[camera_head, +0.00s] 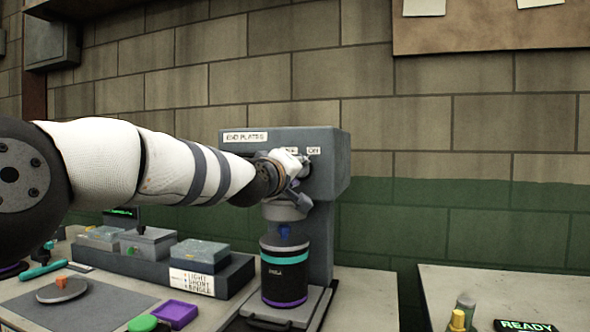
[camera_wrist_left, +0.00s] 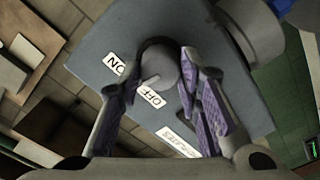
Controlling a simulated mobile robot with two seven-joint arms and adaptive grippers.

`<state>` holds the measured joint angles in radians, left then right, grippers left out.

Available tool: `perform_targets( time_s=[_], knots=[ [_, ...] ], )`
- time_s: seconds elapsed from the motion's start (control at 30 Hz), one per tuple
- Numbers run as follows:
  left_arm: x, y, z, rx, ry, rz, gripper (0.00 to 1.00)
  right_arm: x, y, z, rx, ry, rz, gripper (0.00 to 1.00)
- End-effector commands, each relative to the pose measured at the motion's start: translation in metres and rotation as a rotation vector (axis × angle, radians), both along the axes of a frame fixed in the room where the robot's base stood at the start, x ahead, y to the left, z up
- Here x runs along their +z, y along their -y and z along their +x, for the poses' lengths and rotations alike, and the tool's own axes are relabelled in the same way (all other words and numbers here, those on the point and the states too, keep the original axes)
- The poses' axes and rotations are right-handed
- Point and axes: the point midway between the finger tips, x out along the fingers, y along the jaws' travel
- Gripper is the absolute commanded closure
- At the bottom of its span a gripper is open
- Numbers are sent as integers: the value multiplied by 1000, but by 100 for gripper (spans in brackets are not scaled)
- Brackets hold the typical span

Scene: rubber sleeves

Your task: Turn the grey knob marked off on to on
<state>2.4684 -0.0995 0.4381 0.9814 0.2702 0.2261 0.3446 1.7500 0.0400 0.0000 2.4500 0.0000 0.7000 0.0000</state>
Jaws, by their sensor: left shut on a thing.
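The ON label (camera_wrist_left: 117,63) and the OFF label (camera_wrist_left: 151,98) show beside the knob. A pale mark on the knob faces the side of these labels; its exact setting is hard to tell. In the head view the gripper mostly hides the knob.
Below the head stands a black canister (camera_head: 284,270) with teal and purple bands. Bottles and a READY display (camera_head: 527,326) stand on the right table.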

Motion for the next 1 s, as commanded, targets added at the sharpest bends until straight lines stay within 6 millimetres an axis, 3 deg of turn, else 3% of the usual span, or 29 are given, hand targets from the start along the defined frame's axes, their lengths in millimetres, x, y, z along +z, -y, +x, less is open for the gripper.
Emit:
perform_targets(
  time_s=[0.5, 1.0],
  knots=[
    [1, 0, 0, 1, 96, 288, 96, 4, 0, 4, 0, 15, 0, 60],
    [1, -1, 0, 2, 112, 336, 96, 4, 0, 4, 0, 17, 0, 60]
  ],
)
